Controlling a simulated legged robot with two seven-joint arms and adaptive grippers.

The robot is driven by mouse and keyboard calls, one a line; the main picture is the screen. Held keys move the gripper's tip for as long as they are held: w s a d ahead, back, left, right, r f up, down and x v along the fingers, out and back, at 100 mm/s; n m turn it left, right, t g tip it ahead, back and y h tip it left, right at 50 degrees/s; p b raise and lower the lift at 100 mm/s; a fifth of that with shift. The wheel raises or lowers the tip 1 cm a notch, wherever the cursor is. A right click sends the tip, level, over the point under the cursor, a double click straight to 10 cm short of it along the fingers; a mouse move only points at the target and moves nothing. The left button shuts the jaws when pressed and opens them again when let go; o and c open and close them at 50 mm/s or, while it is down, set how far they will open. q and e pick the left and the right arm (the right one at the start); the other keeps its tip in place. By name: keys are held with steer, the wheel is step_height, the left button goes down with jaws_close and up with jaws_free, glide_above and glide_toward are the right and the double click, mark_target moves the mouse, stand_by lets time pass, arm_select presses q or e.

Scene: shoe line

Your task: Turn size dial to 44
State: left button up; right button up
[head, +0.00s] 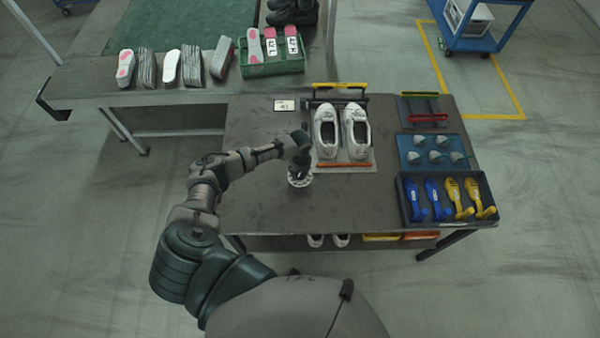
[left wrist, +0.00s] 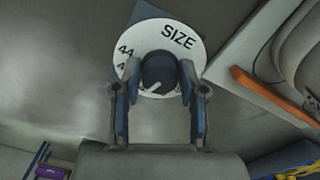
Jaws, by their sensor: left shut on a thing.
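The size dial (head: 299,180) is a round white disc on the table, left of the white shoes. In the left wrist view the dial's white face (left wrist: 180,38) shows the word SIZE and, at its left, 44 with another number partly hidden below it. A dark round knob (left wrist: 158,68) with a pale pointer mark sits at its centre. My left gripper (head: 299,166) is over the dial. In the left wrist view its two fingers (left wrist: 158,92) are closed on the knob's sides. The pointer's exact reading is unclear. My right gripper is not in view.
A pair of white shoes (head: 341,130) stands on a holder right of the dial. A small sign (head: 284,105) stands behind. A black tray (head: 405,209) with blue and yellow tools and a blue tray (head: 408,165) with cones are at the right. The table's left part is clear.

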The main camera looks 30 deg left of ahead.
mark_target(300, 172)
arm_select(q)
steer(key=m, duration=0.3)
steer(key=shift+w+m+b, duration=0.1)
steer(key=shift+m+b, duration=0.2)
steer(key=shift+m, duration=0.1)
steer(key=m, duration=0.3)
steer(key=shift+m+b, duration=0.3)
steer(key=shift+b, duration=0.1)
steer(key=m, duration=0.3)
steer(key=shift+m+b, duration=0.3)
steer(key=shift+b, duration=0.1)
steer(key=shift+m+b, duration=0.35)
steer(key=shift+m, duration=1.15)
steer(key=o, duration=1.1)
steer(key=shift+o, duration=0.2)
step_height(300, 172, up, 12)
